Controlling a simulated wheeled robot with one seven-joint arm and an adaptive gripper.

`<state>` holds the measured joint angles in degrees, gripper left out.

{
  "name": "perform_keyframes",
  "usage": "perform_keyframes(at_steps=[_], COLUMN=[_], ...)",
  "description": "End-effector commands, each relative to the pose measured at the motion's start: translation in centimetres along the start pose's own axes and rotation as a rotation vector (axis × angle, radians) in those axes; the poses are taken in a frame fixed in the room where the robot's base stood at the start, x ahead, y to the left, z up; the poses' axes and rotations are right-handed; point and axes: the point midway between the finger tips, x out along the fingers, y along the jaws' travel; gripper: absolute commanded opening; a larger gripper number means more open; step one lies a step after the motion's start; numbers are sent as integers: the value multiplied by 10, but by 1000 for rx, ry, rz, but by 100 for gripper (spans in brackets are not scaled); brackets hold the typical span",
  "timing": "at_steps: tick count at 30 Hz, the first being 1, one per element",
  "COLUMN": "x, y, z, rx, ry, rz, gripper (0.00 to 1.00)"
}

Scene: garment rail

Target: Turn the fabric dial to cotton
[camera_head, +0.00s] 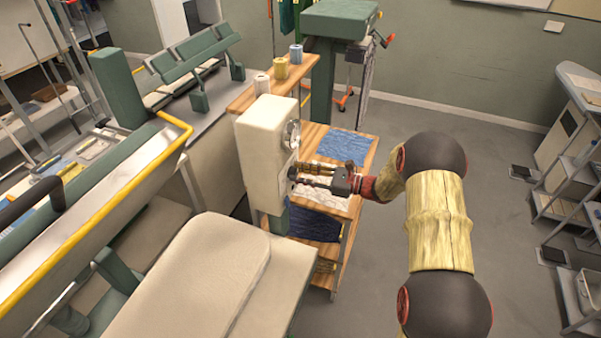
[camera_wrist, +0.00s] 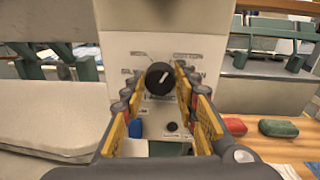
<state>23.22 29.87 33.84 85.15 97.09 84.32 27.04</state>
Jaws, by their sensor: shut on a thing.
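The fabric dial (camera_wrist: 159,79) is a round black knob with a white pointer mark, on the pale front panel (camera_wrist: 120,52) of a cream control box (camera_head: 262,140). The mark seems to slant towards the upper right.
A smaller black knob (camera_wrist: 172,127) and a blue button (camera_wrist: 135,128) sit below the dial. A padded board (camera_head: 200,275) lies in front of the box. A wooden shelf unit with folded cloth (camera_head: 345,146) stands behind my gripper.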

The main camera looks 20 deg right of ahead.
Motion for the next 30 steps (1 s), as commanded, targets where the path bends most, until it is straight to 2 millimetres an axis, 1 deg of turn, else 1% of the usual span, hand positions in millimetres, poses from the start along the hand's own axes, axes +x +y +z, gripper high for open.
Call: perform_keyframes(at_steps=[1, 10, 11, 12, 20, 30], x=[0, 0, 0, 0, 0, -2], y=[0, 1, 1, 1, 0, 0], z=[-2, -3, -3, -3, -1, -1], rx=[5, 5, 5, 5, 3, 2], ry=[3, 3, 3, 3, 1, 0], rz=[-1, -1, -1, -1, 0, -1], gripper=[5, 5, 31, 33, 48, 49])
